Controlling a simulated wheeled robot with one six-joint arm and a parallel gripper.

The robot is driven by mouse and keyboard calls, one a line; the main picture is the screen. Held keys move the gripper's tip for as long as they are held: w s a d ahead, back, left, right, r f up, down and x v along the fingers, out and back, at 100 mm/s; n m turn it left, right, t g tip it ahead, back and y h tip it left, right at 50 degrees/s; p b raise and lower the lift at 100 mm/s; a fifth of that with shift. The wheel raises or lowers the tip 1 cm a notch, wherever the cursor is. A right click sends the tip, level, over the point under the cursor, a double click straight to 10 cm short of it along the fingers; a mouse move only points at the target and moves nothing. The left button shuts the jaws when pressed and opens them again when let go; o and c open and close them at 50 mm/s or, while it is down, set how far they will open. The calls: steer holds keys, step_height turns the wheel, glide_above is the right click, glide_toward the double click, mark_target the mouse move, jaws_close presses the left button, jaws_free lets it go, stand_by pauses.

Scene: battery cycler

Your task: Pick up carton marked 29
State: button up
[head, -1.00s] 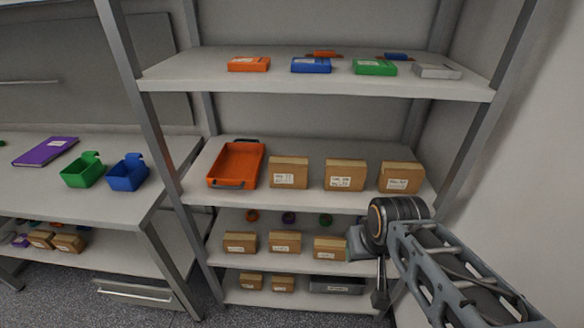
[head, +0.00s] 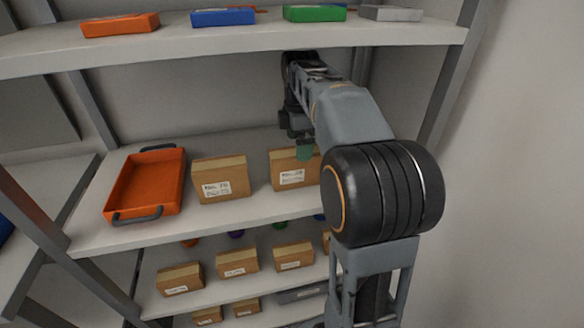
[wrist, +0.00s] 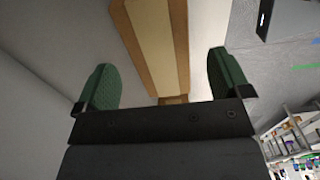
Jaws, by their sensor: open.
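Brown cartons with white labels stand on the middle shelf. One is the left carton (head: 220,180), and another is the middle carton (head: 292,175); the labels are too small to read surely, so I cannot tell which is 29. A third carton is mostly hidden behind my arm. My gripper (head: 304,148) is open at the middle carton's top, with a green finger pad in front of its upper edge. In the wrist view, a taped carton (wrist: 155,35) lies ahead between the two open green fingers (wrist: 163,80); I cannot tell whether they touch it.
An orange tray (head: 146,187) with dark handles stands left of the cartons. The upper shelf (head: 230,40) hangs just above my gripper and holds orange, blue, green and grey boxes. Smaller cartons (head: 237,262) fill the lower shelves. A shelf post (head: 447,85) stands at the right.

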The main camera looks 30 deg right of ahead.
mark_target(296, 163)
steer(key=shift+a+f+b, duration=0.15)
steer(key=shift+f+b, duration=0.15)
steer(key=shift+f, duration=1.35)
steer(key=shift+a+f+b, duration=0.1)
steer(key=shift+f+b, duration=0.2)
steer(key=shift+f, duration=1.35)
steer(key=shift+c, duration=0.4)
steer(key=c, duration=1.2)
